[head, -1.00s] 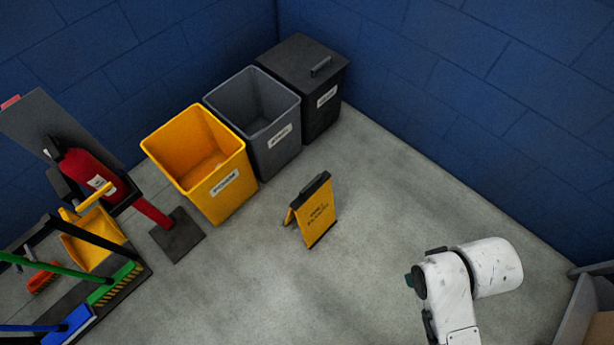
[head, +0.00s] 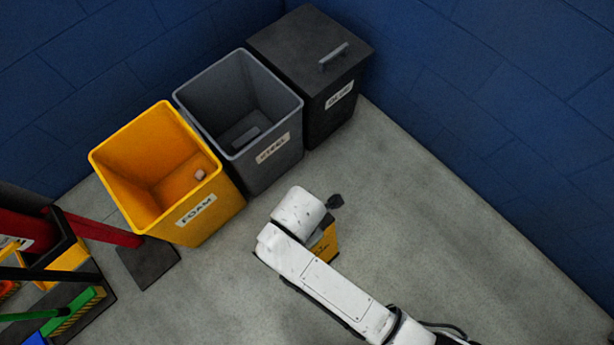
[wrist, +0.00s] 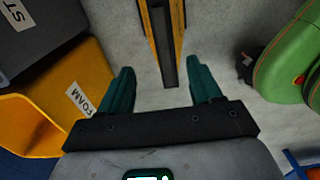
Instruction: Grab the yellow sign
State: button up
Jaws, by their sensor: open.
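The yellow sign (head: 330,243) stands on the floor in the head view, mostly hidden behind my white arm. In the wrist view the yellow folding sign (wrist: 152,30) is seen from above, with its dark top edge pointing toward my gripper. My gripper (wrist: 160,68) is open, with one teal finger on either side of the line of the sign. The sign's near end lies between the fingers in the picture. I see no contact, and I cannot tell the height gap.
A cleaning rack (head: 90,310) is at left.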

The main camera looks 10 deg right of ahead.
notch_tip(320, 180, down, 3)
jog(key=shift+d+f+b, duration=0.1)
jog(key=shift+b, duration=0.25)
jog(key=shift+s+d+f+b, duration=0.15)
jog(key=shift+f+b, duration=0.4)
jog(key=shift+f, duration=0.75)
jog(key=shift+d+f+b, duration=0.25)
jog(key=shift+f+b, duration=0.3)
jog(key=shift+f, duration=0.75)
grip_shut()
jog(key=shift+r, duration=0.1)
